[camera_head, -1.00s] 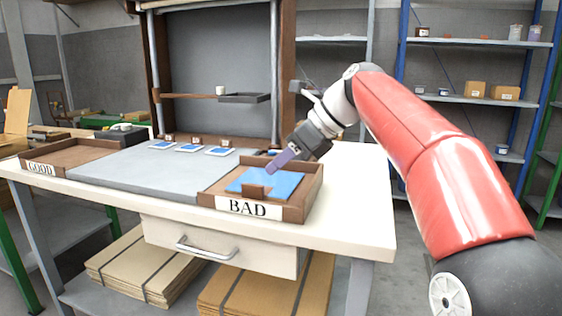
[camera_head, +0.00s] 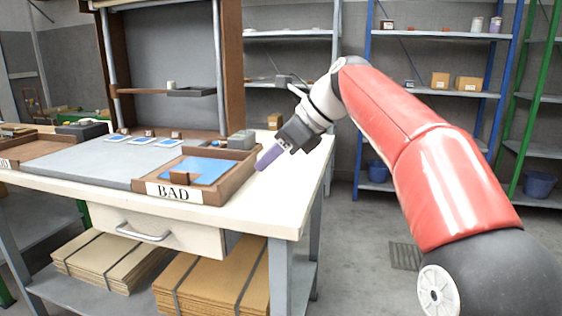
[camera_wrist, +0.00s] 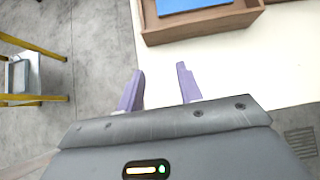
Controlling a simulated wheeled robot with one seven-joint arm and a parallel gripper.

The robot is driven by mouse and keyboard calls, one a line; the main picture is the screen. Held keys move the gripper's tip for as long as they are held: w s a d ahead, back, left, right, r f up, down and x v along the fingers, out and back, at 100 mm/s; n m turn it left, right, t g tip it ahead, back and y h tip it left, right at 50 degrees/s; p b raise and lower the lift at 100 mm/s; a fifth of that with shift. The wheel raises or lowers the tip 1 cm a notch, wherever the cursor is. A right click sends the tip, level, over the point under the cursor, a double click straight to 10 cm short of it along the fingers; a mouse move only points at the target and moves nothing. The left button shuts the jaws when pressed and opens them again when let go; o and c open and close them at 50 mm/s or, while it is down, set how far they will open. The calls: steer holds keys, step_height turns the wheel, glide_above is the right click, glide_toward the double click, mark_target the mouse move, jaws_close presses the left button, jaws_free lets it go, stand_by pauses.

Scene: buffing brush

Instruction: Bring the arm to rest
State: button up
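My gripper (camera_head: 267,158) hangs at the end of my red arm, just right of the BAD tray in the head view. In the wrist view my gripper (camera_wrist: 160,84) shows two purple fingers spread apart with nothing between them. The gripper is empty and above the right part of the white table (camera_head: 262,200). The tray also shows in the wrist view (camera_wrist: 200,27), beyond the fingertips.
The GOOD tray (camera_head: 45,150) is at the far left. A grey mat (camera_head: 85,166) with several blue cards lies between the trays. Shelves (camera_head: 440,92) stand behind; the floor right of the table is clear.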

steer(key=s+d+f+n+t+h, duration=0.1)
steer(key=s+d+f+n+h, duration=0.1)
steer(key=s+d+f+n, duration=0.3)
steer(key=s+d+f+n+t+h, duration=0.1)
steer(key=s+d+f+n+h, duration=0.2)
steer(key=s+d+f+n, duration=0.3)
steer(key=s+d+f+n+h, duration=0.3)
steer(key=s+d+f+n, duration=0.2)
steer(key=s+f+n, duration=0.5)
steer(key=s+f, duration=0.3)
steer(key=s, duration=0.2)
steer(key=shift+s+d+t, duration=0.3)
steer(key=shift+s+t, duration=0.05)
steer(key=shift+t, duration=0.05)
